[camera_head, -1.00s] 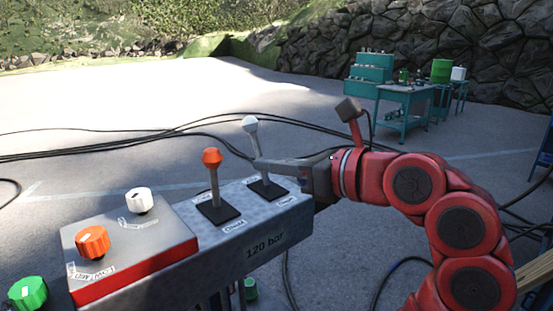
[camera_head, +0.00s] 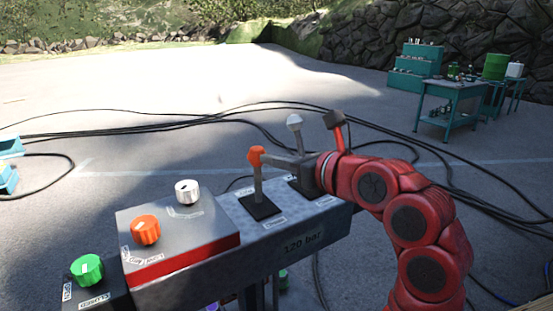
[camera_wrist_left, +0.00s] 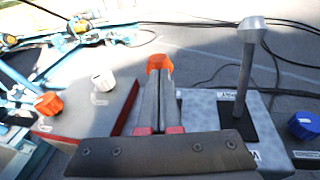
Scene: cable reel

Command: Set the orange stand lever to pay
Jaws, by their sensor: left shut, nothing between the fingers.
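The orange stand lever (camera_head: 256,157) has an orange knob on a grey shaft and stands nearly upright from a black slot plate on the grey stand labelled 120 bar (camera_head: 290,244). My left gripper (camera_head: 272,158) is shut and empty, its fingertips at the orange knob from the right; I cannot tell whether they touch. In the left wrist view the orange knob (camera_wrist_left: 159,62) shows just beyond the shut fingertips (camera_wrist_left: 159,76), which hide its shaft. Labels by the slot are too small to read. My right gripper is out of view.
A white-knobbed lever (camera_head: 294,122) stands just behind my left gripper. A box with an orange dial (camera_head: 146,229) and a white dial (camera_head: 187,191) is left of the levers, with a green dial (camera_head: 86,270) beyond. Black cables (camera_head: 130,133) cross the ground.

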